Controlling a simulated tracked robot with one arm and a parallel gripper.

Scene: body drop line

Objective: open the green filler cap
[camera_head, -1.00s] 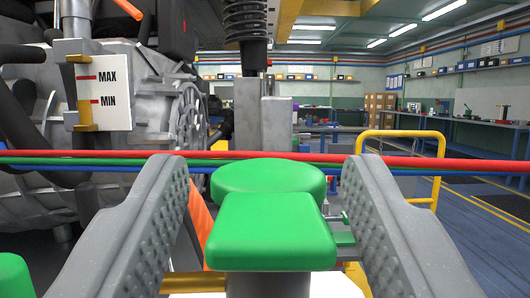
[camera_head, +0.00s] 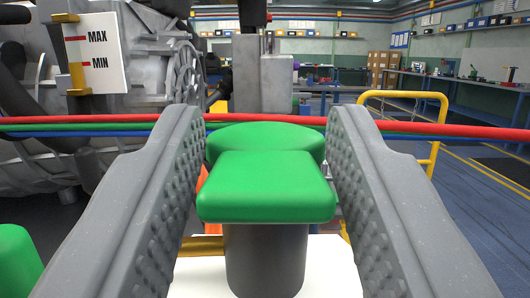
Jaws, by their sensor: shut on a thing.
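The green filler cap (camera_head: 266,190) is in the middle of the head camera view. It has a rounded disc at the back and a block-shaped grip at the front, on top of a dark grey neck (camera_head: 264,262). My gripper (camera_head: 267,128) is shut on the cap, one grey studded finger on its left and one on its right. The fingertips meet the sides of the rear disc. The cap sits level on the neck. The underside of the disc is hidden by the front block.
Red, green and blue lines (camera_head: 430,128) run across behind the fingers. A MAX/MIN level plate (camera_head: 93,55) and grey engine castings stand at the left. Another green part (camera_head: 15,262) shows at lower left. A yellow rail (camera_head: 405,95) stands at right, with open floor beyond.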

